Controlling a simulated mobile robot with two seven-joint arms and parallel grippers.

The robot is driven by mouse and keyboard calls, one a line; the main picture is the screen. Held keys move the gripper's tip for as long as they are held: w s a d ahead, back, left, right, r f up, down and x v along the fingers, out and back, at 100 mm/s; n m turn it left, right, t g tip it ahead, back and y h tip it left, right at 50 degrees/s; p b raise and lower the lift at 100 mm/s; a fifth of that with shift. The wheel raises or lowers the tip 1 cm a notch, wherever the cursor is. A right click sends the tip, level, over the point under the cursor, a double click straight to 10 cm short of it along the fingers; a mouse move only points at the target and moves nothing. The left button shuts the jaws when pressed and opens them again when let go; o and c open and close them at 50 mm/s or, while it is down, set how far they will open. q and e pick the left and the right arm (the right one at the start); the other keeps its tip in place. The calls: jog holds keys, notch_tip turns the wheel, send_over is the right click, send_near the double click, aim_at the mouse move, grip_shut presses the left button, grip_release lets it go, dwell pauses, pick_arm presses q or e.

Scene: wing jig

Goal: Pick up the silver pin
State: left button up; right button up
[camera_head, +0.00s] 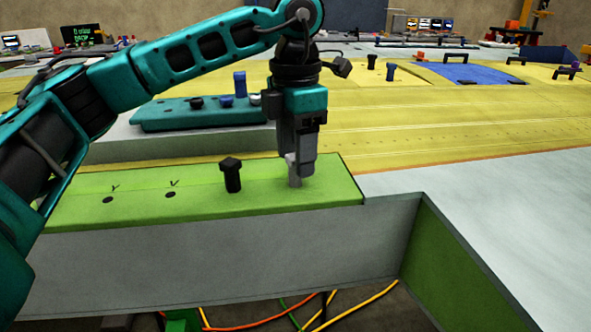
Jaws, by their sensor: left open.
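The silver pin (295,178) stands upright on the green board (270,197), near its right end. My left gripper (299,163) points straight down over the pin, with its fingers around or right beside the pin's top. The fingers are open, and they hide the upper part of the pin. I cannot tell whether a finger touches it. My right gripper is not in the view.
A black pin (231,176) stands on the green board, left of the silver pin, and two dark holes lie farther left. Behind, a teal block (185,117) holds several dark and blue pins. A yellow wing panel (430,125) stretches behind. Cables hang below.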

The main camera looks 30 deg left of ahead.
pick_arm(q)
jog(key=shift+c, duration=0.3)
grip_shut()
notch_tip(320, 180, up, 20)
jog(key=p, duration=0.5)
